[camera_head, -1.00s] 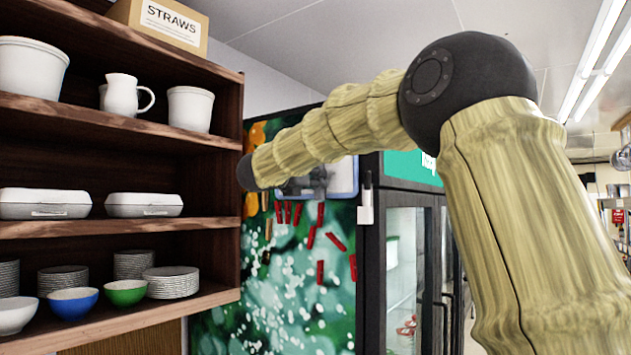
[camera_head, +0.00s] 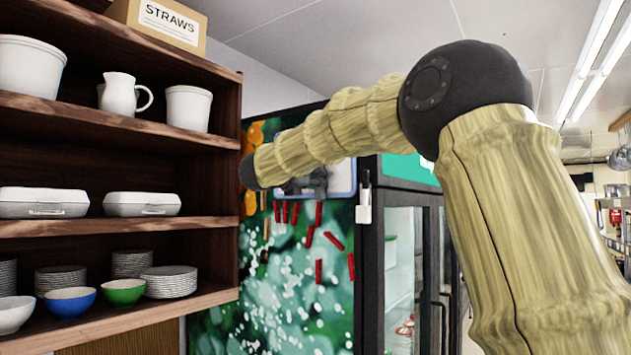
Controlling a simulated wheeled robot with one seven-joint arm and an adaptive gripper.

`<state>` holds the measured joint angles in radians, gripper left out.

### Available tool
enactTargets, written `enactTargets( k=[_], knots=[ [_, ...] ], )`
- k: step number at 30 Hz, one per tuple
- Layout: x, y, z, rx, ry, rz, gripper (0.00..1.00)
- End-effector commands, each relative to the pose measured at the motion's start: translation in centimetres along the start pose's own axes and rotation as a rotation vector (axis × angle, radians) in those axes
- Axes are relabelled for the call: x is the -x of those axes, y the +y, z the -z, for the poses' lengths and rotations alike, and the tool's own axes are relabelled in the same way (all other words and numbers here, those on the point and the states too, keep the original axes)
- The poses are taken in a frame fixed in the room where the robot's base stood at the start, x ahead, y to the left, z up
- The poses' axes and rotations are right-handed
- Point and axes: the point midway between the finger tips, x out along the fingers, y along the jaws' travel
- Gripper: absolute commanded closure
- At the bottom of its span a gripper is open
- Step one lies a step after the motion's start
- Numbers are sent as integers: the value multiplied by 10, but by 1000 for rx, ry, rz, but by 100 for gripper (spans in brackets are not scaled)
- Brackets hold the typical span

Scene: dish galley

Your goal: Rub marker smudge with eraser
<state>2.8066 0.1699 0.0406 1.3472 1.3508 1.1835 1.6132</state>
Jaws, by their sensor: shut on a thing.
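A small whiteboard (camera_head: 344,176) with a blue frame hangs on the dark green patterned side of a cabinet, mostly behind my arm. My gripper (camera_head: 318,184) is a small dark grey shape in front of the board's lower part. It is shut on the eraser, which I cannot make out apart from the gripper. I cannot tell whether it touches the board. The marker smudge is not visible; my arm and gripper cover much of the board.
A white holder (camera_head: 363,213) with a dark marker is just right of the board. Several red clips (camera_head: 319,271) are below it. A wooden shelf (camera_head: 120,225) with bowls, plates and containers stands at left. A glass-door fridge (camera_head: 405,260) stands at right.

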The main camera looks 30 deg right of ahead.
Motion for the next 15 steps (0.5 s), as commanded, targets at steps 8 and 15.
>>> enactTargets(
  k=[8,15],
  knots=[
    [-4,0,0,0,0,0,97],
    [-8,0,0,0,1,0,97]
  ],
)
